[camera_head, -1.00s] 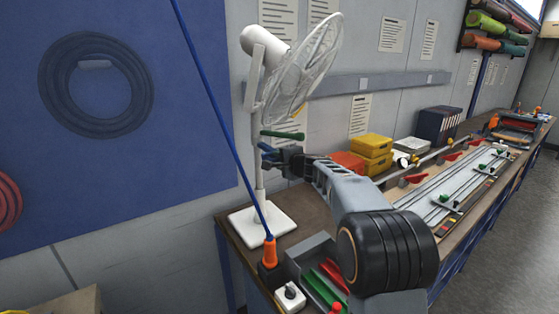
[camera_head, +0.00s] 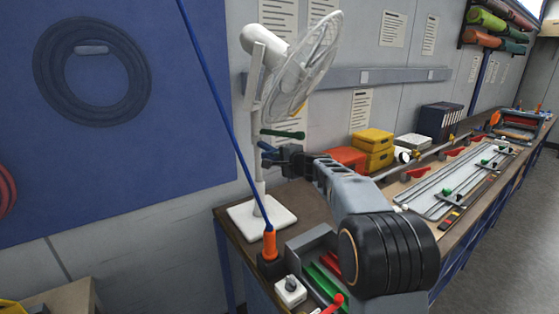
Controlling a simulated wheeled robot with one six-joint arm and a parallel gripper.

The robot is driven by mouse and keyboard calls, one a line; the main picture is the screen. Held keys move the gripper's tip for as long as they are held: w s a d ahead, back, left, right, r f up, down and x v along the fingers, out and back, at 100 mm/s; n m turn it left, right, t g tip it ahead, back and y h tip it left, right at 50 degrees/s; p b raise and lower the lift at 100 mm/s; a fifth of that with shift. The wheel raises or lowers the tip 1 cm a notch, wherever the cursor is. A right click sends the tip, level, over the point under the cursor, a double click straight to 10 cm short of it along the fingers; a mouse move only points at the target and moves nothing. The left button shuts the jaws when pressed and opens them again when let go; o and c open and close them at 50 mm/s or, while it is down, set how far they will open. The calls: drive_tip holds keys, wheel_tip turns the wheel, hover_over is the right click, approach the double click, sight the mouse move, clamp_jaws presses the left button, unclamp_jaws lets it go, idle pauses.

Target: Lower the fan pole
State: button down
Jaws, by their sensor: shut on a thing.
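A white fan (camera_head: 290,75) with a wire cage and a yellow tag stands on the near end of the workbench. Its thin white pole (camera_head: 259,188) rises upright from a square white base (camera_head: 262,213). My gripper (camera_head: 270,156) comes from the right at the pole, below the fan head, and is shut on the fan pole. The dark jaws and blue tips partly hide the grip. A green bar (camera_head: 284,134) sticks out at the pole just above my gripper; how it joins the pole is not clear.
An orange-based blue rod (camera_head: 225,105) slants up in front of the fan. A grey tray (camera_head: 318,255) and a white knob box (camera_head: 290,291) stand near the base. Yellow cases (camera_head: 372,142) and a rail frame (camera_head: 455,185) fill the bench (camera_head: 322,205) to the right.

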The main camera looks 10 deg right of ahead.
wheel_tip(320, 180, down, 15)
drive_tip(key=b, duration=1.5)
drive_tip(key=shift+r, duration=0.25)
drive_tip(key=c, duration=1.1)
unclamp_jaws()
drive_tip(key=shift+s, duration=0.1)
drive_tip(key=b+v, duration=0.2)
drive_tip(key=v, duration=1.1)
drive_tip(key=shift+s+d, duration=0.2)
drive_tip(key=shift+s, duration=0.05)
